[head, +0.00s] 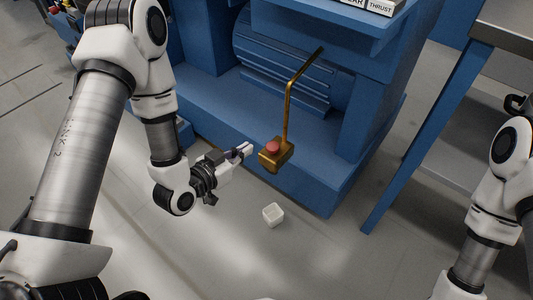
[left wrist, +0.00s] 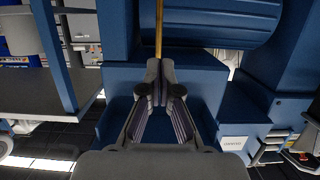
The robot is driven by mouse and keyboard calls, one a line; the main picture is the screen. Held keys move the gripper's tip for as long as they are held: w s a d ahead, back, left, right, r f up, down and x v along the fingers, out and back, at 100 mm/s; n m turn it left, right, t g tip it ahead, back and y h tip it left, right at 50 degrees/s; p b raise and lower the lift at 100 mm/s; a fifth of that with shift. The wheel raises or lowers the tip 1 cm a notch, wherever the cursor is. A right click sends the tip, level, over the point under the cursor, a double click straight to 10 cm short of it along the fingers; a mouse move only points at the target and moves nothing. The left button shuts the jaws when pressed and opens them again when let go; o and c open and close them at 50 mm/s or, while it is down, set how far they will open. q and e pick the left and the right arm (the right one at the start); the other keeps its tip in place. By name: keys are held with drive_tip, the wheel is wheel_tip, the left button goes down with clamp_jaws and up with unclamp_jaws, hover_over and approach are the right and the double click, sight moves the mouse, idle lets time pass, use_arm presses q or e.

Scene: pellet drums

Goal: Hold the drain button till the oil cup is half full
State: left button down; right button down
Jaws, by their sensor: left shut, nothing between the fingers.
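The red drain button (head: 272,147) sits on a brass box (head: 281,162) at the lower end of a bent brass rod (head: 287,105). My left gripper (head: 248,149) is shut and empty, its tips just left of the box with a small gap in the head view. In the left wrist view its closed fingers (left wrist: 160,70) point at the brass rod (left wrist: 159,28); the button is not visible there. A small white cup-like block (head: 273,214) stands on the floor below the box; I cannot tell its fill. My right gripper is out of view.
The blue machine (head: 335,190) with a ribbed motor stands behind the brass box. A table with a blue leg (head: 410,155) is at the right. Grey floor (head: 230,255) is open around the white block. My right arm is at the right edge.

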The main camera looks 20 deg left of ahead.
use_arm(q)
drive_tip(key=b, duration=0.3)
hover_over(269, 150)
drive_tip(key=shift+s+a+f, duration=0.15)
drive_tip(key=shift+s+f, duration=0.05)
drive_tip(key=shift+f, duration=0.45)
drive_tip(key=shift+s+a+f, duration=0.1)
drive_tip(key=shift+s+f, duration=0.05)
drive_tip(key=shift+f, duration=0.45)
drive_tip(key=f, duration=0.1)
drive_tip(key=f+b, duration=0.1)
drive_tip(key=f, duration=0.1)
drive_tip(key=shift+w+f+b, duration=0.25)
drive_tip(key=shift+w+b, duration=0.05)
drive_tip(key=shift+f, duration=0.15)
drive_tip(key=shift+f, duration=0.85)
drive_tip(key=shift+s, duration=0.1)
drive_tip(key=shift+s+d+f, duration=0.1)
drive_tip(key=shift+s+f, duration=0.05)
drive_tip(key=shift+f, duration=0.1)
